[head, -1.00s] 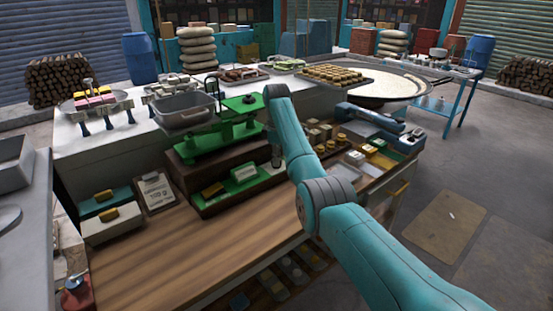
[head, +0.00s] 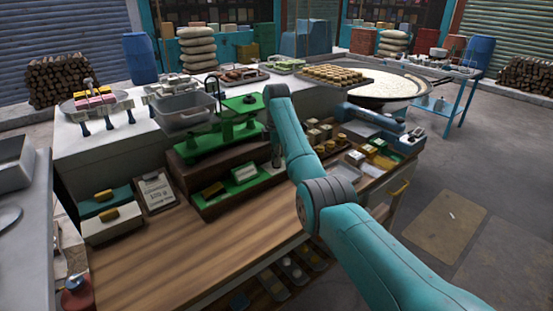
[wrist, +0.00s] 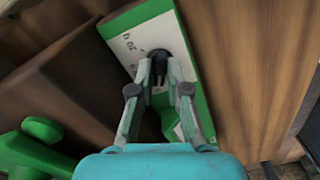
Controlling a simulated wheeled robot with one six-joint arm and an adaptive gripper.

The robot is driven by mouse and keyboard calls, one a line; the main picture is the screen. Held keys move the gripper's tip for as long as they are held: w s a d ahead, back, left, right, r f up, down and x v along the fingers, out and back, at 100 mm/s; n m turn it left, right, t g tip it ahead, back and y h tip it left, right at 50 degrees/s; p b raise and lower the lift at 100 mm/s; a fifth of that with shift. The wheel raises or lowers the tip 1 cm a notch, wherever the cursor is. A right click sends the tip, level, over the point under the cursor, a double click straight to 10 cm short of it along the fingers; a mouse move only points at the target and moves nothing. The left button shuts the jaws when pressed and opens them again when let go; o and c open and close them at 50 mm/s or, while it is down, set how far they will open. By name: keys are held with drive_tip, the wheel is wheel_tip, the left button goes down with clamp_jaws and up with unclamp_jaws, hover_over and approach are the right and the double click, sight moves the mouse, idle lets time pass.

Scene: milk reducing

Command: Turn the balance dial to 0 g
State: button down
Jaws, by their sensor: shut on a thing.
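The green balance (head: 205,143) stands on a dark wooden base in the middle of the counter, with a grey metal pan (head: 184,111) on its left and a green plate (head: 243,104) on its right. In the wrist view, the black dial (wrist: 159,58) sits on a white marked face (wrist: 130,47) in a green panel. My gripper (wrist: 159,80) is closed around the dial's knob. The fingers and knob cover part of the face, and I cannot read its setting.
A clipboard card (head: 156,192) and boxes with yellow blocks (head: 110,215) lie left of the base. Small weights or blocks (head: 320,135) and a blue device (head: 372,120) stand to the right. The wooden counter front (head: 190,245) is clear.

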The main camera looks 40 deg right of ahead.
drive_tip(key=c, duration=1.2)
unclamp_jaws()
drive_tip(key=shift+o, duration=0.2)
drive_tip(key=shift+r, duration=0.1)
wheel_tip(320, 180, up, 7)
drive_tip(key=shift+r, duration=0.15)
drive_tip(key=shift+s, duration=0.1)
